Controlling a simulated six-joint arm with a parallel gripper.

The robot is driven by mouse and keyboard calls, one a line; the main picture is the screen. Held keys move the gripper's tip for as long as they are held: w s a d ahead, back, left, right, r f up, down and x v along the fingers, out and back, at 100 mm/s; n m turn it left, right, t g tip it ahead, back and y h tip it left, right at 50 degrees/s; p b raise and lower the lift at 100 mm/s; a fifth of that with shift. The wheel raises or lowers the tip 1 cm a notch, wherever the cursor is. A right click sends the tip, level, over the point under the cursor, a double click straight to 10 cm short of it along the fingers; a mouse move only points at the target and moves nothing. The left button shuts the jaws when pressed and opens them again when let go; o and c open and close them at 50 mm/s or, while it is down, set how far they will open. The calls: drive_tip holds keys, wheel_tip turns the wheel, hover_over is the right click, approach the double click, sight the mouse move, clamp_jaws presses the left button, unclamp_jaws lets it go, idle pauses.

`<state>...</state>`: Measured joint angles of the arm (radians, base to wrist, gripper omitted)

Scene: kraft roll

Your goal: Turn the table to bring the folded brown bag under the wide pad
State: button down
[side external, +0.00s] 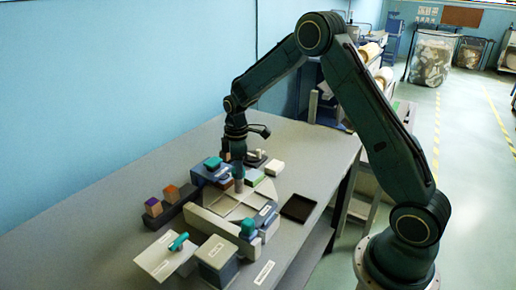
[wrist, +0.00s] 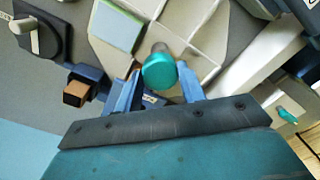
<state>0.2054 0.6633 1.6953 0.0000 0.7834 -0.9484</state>
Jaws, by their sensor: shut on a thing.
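The turntable (side external: 215,203) is a pale round plate with raised dividers, set on the grey bench. It also fills the upper middle of the wrist view (wrist: 190,20). My gripper (side external: 238,163) points down over its far part. In the wrist view my gripper (wrist: 157,88) has its blue fingers on either side of an upright peg with a round teal cap (wrist: 160,72), and is shut on it. I cannot pick out the folded brown bag or tell which part is the wide pad.
A white plate with a teal handle (side external: 165,256) and a pale box (side external: 217,258) stand in front. A dark tray (side external: 297,208) lies right. The near left bench is clear.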

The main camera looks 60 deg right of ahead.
drive_tip(key=shift+r, duration=0.1)
idle(0.4)
drive_tip(key=c, duration=0.9)
unclamp_jaws()
drive_tip(key=shift+o, duration=0.2)
wheel_tip(320, 180, up, 14)
